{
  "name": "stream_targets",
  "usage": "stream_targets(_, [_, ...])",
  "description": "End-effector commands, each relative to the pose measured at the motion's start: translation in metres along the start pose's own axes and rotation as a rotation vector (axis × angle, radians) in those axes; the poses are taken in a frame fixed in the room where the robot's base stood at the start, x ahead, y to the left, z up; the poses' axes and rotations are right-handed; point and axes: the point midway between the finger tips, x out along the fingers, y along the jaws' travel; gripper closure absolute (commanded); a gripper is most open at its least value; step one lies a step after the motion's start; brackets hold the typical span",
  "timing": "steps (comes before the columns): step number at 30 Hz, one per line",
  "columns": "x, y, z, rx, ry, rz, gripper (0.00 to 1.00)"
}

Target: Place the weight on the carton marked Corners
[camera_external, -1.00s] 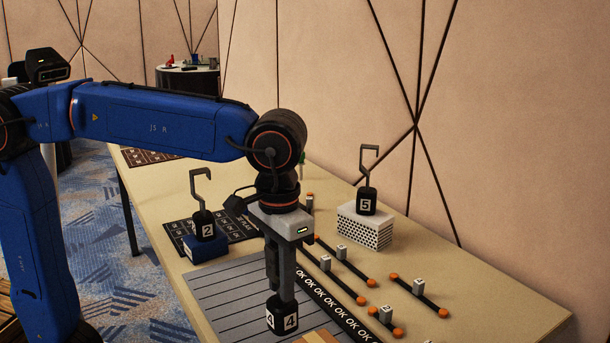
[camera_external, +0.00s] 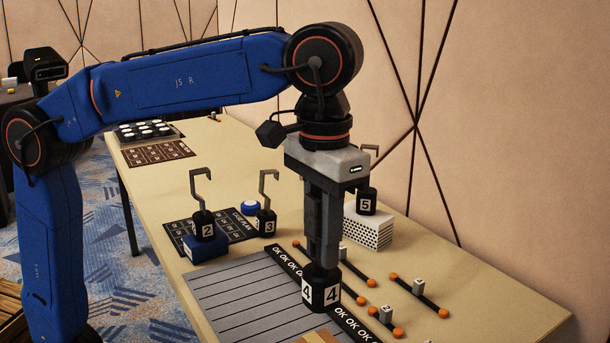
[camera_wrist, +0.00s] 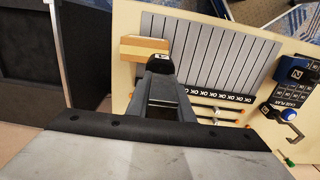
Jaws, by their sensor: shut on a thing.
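My gripper (camera_external: 322,262) points down and is shut on a black weight marked 4 (camera_external: 321,293). The weight is upright, in front of the grey lined board's right edge; its height above the table is hard to tell. In the wrist view the fingers (camera_wrist: 166,92) hold its dark body (camera_wrist: 160,64). A white dotted carton (camera_external: 368,232) stands at the right, bearing weight 5 (camera_external: 366,202). A blue carton (camera_external: 206,247) bears weight 2 (camera_external: 203,226). A tan striped carton (camera_external: 317,338) is cut off at the bottom edge. I cannot read the word Corners on any.
Weight 3 (camera_external: 266,223) stands on the table near a blue round thing (camera_external: 250,207). Several dark bars with orange ends (camera_external: 418,294) lie at the right. A black OK strip (camera_external: 352,325) borders the grey lined board (camera_external: 240,291). The table's far left part holds a tray (camera_external: 148,130).

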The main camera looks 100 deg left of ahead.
Motion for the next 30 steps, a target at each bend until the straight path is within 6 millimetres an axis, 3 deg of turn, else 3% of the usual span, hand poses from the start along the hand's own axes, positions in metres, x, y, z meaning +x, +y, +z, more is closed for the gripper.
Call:
stream_targets(3, [-0.013, 0.023, 0.004, 0.013, 0.001, 0.001, 1.00])
stream_targets(11, [-0.025, 0.044, 0.009, 0.021, 0.001, 0.001, 1.00])
stream_targets(21, [0.018, 0.045, 0.010, 0.022, 0.000, 0.000, 1.00])
stream_targets(30, [0.038, 0.045, 0.009, 0.022, 0.001, 0.001, 1.00])
